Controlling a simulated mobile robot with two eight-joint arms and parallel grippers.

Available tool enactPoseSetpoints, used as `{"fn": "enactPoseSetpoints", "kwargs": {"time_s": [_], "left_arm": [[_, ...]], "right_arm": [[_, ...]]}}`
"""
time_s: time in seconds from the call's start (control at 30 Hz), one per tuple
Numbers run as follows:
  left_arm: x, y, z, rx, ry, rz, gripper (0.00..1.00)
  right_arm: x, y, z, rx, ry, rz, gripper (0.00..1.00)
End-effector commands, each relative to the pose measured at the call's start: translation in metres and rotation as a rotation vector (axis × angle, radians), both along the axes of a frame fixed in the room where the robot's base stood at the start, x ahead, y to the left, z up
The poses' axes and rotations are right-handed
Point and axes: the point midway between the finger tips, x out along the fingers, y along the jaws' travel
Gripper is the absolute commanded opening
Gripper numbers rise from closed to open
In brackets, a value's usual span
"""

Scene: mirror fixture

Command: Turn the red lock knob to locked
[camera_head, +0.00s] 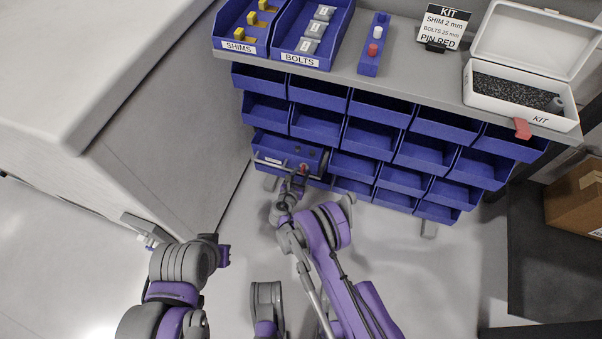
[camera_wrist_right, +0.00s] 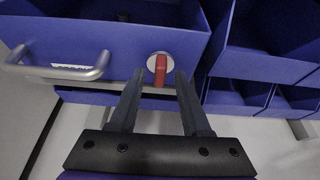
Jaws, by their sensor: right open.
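The red lock knob (camera_wrist_right: 160,70) is a small red bar on a round pale plate on the front of a blue drawer (camera_wrist_right: 95,38). In the right wrist view its bar stands upright. My right gripper (camera_wrist_right: 160,82) is open, with one finger on each side below the knob and a gap around it. I cannot tell if either finger touches it. In the head view the knob (camera_head: 303,168) is small, just beyond the right gripper (camera_head: 297,178). My left arm (camera_head: 180,265) is at lower left; its gripper's fingers are not clear.
The drawer has a grey bar handle (camera_wrist_right: 60,68) left of the knob and sticks out from the rack of blue bins (camera_head: 375,135). A pale cabinet (camera_head: 170,150) stands close on the left. Bins of shims (camera_head: 240,47) and bolts (camera_head: 300,60) and a white kit box (camera_head: 520,105) stand on top.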

Motion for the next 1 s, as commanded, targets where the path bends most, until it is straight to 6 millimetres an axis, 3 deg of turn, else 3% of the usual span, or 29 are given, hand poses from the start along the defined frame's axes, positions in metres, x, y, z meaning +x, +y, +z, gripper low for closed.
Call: {"fn": "enactPoseSetpoints", "kwargs": {"time_s": [0.5, 0.7, 1.0], "left_arm": [[-0.003, 0.000, 0.018, 0.000, 0.000, 0.000, 0.00], [-0.004, 0.000, 0.019, 0.000, 0.000, 0.000, 0.00], [-0.004, 0.000, 0.019, 0.000, 0.000, 0.000, 0.00]], "right_arm": [[-0.079, 0.027, 0.036, 0.000, -0.001, 0.002, 0.47], [-0.091, 0.030, 0.041, -0.001, -0.001, 0.000, 0.47], [-0.091, 0.030, 0.040, -0.001, -0.001, 0.000, 0.47]]}}
